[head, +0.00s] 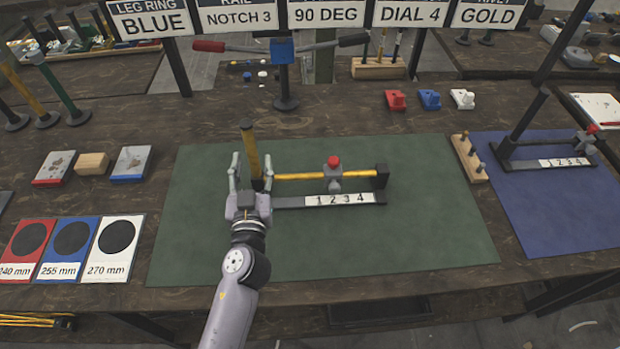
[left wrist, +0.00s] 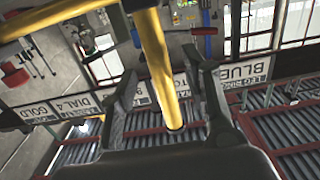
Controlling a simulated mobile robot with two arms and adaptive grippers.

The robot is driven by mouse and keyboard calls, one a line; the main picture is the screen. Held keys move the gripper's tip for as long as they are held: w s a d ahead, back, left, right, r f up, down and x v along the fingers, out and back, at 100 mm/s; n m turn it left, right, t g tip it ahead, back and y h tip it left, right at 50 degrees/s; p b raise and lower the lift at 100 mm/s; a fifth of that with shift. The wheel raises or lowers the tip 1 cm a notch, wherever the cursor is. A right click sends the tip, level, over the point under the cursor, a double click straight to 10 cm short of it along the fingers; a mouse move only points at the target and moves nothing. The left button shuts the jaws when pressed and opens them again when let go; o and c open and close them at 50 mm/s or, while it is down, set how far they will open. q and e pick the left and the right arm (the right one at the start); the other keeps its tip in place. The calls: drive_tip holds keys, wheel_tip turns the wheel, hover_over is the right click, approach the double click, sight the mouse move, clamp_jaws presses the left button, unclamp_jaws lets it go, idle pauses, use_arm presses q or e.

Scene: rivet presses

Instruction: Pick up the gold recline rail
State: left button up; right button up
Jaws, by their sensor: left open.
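Two gold bars show at the fixture on the green mat in the head view. One gold bar with a dark top end (head: 250,152) stands nearly upright at the fixture's left end. The other gold bar (head: 300,177) lies level behind the 1-2-3-4 strip, with a red-knobbed slider (head: 333,172) on it. I cannot tell for sure which is the recline rail. My left gripper (head: 250,172) is open at the upright bar's lower part. In the left wrist view a gold bar (left wrist: 158,60) runs between the open fingers (left wrist: 165,105); contact is unclear. My right gripper is out of view.
The green mat (head: 430,220) is clear at its right and front. A blue mat (head: 550,205) with a similar dark fixture lies to the right. A pegged wooden block (head: 468,158) stands between. Boxes (head: 130,162) and coloured cards (head: 72,248) lie at left.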

sight(253, 162)
use_arm(q)
drive_tip(key=w, duration=0.3)
drive_tip(key=shift+f, duration=0.1)
drive_tip(key=shift+s, duration=0.1)
drive_tip(key=shift+c, duration=0.4)
clamp_jaws()
idle(0.4)
